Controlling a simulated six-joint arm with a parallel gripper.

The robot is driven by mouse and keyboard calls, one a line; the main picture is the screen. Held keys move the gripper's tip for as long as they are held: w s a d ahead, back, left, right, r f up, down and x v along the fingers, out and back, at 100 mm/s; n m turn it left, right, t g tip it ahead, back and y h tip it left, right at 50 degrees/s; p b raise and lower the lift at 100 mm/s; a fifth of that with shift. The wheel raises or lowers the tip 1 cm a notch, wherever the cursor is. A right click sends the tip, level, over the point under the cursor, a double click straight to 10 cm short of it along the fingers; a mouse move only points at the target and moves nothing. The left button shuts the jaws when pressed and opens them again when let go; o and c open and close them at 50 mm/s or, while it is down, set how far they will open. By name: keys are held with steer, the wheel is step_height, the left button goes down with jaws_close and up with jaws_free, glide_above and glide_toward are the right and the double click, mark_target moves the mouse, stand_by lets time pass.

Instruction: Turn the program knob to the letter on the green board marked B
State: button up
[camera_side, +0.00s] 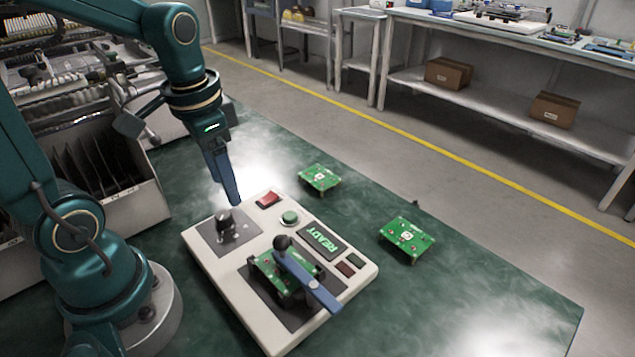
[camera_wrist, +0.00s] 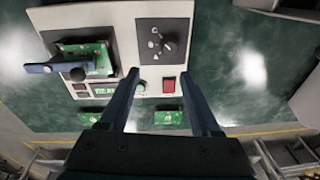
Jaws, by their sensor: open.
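A black program knob (camera_side: 226,220) stands on a dark square plate at the left of the white panel (camera_side: 212,268); the wrist view shows it (camera_wrist: 168,46) with small pale marks around it, too small to read. A green board (camera_side: 262,262) sits in the panel's fixture under a blue lever (camera_side: 310,283), also in the wrist view (camera_wrist: 96,70). Two more green boards, a far one (camera_side: 320,178) and a near one (camera_side: 407,239), lie on the table. The letter markings are unreadable. My gripper (camera_side: 236,203) is open and empty above the panel, close to the knob and not touching it.
The panel also bears a red switch (camera_side: 268,199), a green round button (camera_side: 289,217) and a lit READY display (camera_side: 322,239). A rack (camera_side: 120,185) stands at the left.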

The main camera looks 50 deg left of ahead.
mark_target(223, 215)
steer(key=shift+s+a+f+n+g, duration=0.15)
steer(key=shift+a+f+n+g, duration=0.2)
steer(key=shift+a+f, duration=0.25)
steer(key=shift+s+a+f+n+g, duration=0.15)
steer(key=shift+a+f+n+g, duration=0.2)
steer(key=shift+f, duration=0.3)
steer(key=shift+a+f, duration=0.1)
steer(key=shift+f, duration=2.35)
jaws_close()
